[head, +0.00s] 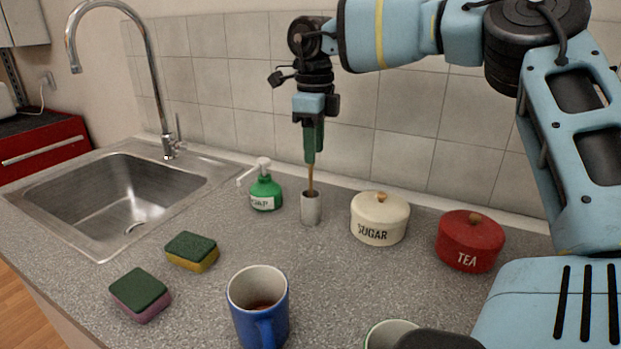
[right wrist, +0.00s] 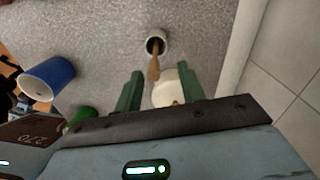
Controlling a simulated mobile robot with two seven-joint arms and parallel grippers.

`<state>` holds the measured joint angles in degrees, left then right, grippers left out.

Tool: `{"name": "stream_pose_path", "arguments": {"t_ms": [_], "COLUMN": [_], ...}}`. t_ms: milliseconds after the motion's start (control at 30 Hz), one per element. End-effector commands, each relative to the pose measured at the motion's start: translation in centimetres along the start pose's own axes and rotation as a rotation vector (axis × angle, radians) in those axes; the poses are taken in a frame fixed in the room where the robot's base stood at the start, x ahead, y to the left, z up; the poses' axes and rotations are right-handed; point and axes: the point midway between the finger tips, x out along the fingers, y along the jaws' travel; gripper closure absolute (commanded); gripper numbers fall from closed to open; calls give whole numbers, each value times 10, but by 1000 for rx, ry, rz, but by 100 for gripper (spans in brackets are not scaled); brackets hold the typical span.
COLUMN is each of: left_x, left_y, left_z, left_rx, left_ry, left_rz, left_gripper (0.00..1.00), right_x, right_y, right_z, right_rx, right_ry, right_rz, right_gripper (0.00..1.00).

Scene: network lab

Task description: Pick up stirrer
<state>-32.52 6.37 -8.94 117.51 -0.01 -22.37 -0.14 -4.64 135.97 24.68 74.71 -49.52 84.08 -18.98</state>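A brown stirrer (head: 310,181) stands upright, slightly tilted, in a small grey cup (head: 311,210) on the counter. In the right wrist view the stirrer (right wrist: 154,66) rises from the mouth of the cup (right wrist: 157,42) towards my fingers. My right gripper (head: 312,160) points straight down above the cup. The right wrist view shows its green fingers (right wrist: 160,84) apart, with the stirrer's upper end near the gap between their tips. I see no grip on it. My left gripper is not in view.
A cream sugar jar (head: 380,218) and red tea jar (head: 470,240) stand right of the cup. A green soap dispenser (head: 265,192) stands left. A sink (head: 120,195) lies left, the tiled wall behind.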

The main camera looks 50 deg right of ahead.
Motion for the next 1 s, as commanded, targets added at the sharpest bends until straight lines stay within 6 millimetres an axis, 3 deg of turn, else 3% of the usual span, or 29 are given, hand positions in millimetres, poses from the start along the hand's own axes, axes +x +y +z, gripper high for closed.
{"name": "stream_pose_path", "arguments": {"t_ms": [167, 433, 767, 1000], "left_x": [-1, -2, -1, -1], "left_y": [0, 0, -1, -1], "left_z": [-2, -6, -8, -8], "left_rx": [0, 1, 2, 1], "left_ry": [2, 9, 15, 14], "left_rz": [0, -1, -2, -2], "left_gripper": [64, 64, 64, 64], "right_x": [10, 45, 51, 51], "right_y": [2, 6, 6, 6], "right_z": [1, 4, 5, 4], "right_rx": [-1, 1, 0, 0], "right_ry": [2, 1, 0, 0], "right_rz": [1, 0, -1, -1], "right_gripper": [60, 60, 60, 90]}}
